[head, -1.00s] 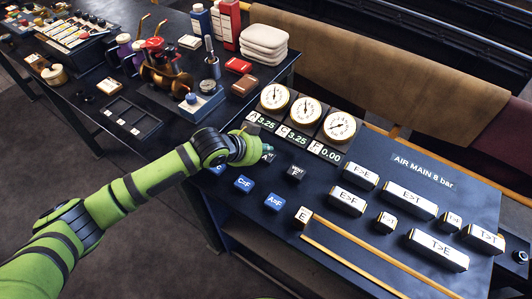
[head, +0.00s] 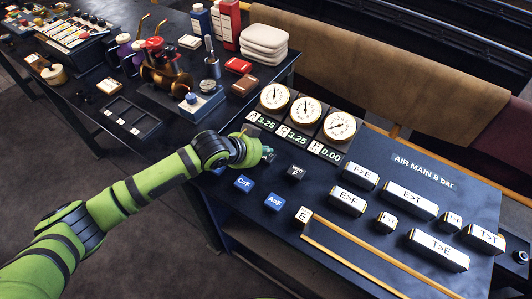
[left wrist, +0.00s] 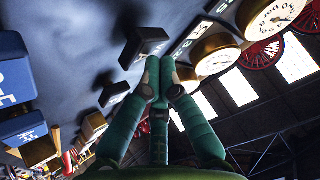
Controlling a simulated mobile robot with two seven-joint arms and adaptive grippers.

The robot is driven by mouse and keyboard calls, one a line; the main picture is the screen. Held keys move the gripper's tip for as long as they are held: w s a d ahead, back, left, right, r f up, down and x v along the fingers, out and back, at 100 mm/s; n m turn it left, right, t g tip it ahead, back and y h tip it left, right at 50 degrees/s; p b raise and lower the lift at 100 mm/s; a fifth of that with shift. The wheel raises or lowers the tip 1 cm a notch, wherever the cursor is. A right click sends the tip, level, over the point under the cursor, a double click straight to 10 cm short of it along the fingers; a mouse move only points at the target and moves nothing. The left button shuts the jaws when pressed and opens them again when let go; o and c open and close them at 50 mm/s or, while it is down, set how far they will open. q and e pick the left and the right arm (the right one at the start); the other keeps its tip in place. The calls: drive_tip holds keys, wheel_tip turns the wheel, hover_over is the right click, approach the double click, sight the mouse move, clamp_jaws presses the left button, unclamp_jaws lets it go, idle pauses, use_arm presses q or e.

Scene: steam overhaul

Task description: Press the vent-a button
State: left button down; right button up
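My left gripper (head: 268,154) is over the row of black buttons below the gauges. Its fingers (left wrist: 158,70) are together, with nothing between them. A black button (left wrist: 143,45) is just beyond the fingertips in the left wrist view; its label is not readable there, and I cannot tell whether they touch. In the head view, the hand and fingers cover the left part of this row, so I cannot single out the vent-a button. The black button marked F (head: 296,172) is clear to the right. My right gripper is not in view.
Blue buttons C=F (head: 243,183) and A=F (head: 275,202) lie in front of the black row. Gauges (head: 307,110) with number displays stand behind it. White-topped blocks (head: 410,202) fill the right of the panel. A crowded dark bench (head: 90,105) is at left.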

use_arm(q)
drive_tip(key=shift+f, duration=0.2)
idle(0.5)
drive_tip(key=shift+r+p, duration=0.65)
drive_tip(key=shift+p, duration=0.05)
wheel_tip(320, 180, up, 6)
drive_tip(key=p, duration=0.6)
drive_tip(key=shift+p, duration=0.3)
idle(0.5)
